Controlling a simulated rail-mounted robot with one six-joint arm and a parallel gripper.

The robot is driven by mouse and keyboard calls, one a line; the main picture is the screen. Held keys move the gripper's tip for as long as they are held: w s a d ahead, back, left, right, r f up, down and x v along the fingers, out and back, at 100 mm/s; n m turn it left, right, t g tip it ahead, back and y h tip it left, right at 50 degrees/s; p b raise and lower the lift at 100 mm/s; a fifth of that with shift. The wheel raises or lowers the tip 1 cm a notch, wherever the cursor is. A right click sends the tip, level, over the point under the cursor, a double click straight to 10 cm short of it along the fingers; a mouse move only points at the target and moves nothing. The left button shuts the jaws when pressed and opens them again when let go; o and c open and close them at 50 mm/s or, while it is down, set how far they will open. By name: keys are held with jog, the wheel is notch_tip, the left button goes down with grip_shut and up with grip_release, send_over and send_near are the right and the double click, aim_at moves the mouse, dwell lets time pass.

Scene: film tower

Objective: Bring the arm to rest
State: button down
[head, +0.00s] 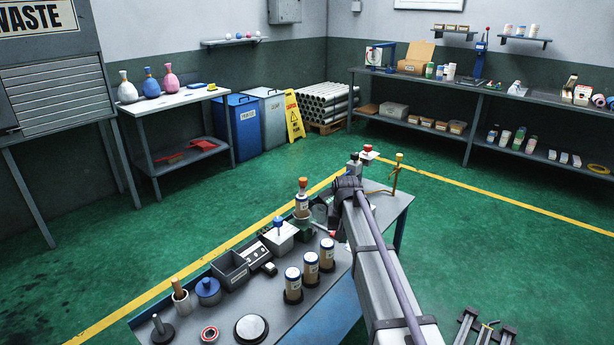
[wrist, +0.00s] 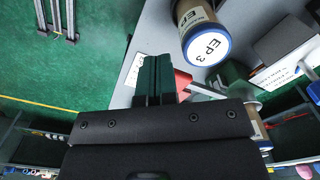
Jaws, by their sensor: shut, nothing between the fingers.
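My arm reaches from the bottom right of the head view over the right part of the workbench (head: 240,309). My gripper shows in the wrist view (wrist: 153,75), with its two dark green fingers together and nothing between them. In the head view the arm hides the fingers. In the wrist view a jar with a blue-rimmed white lid marked EP 3 (wrist: 208,47) stands just right of and beyond the fingertips. A red piece (wrist: 183,82) lies close to the right finger; I cannot tell whether they touch.
Green floor (head: 480,235) is open to the right.

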jog(key=s+r+p, duration=0.3)
jog(key=s+r, duration=0.1)
jog(key=s, duration=1.1)
jog(key=s+r+n+p, duration=0.1)
jog(key=s+r+p, duration=0.2)
jog(key=s, duration=1.2)
jog(key=shift+r+p, duration=0.35)
jog(key=shift+p, duration=0.1)
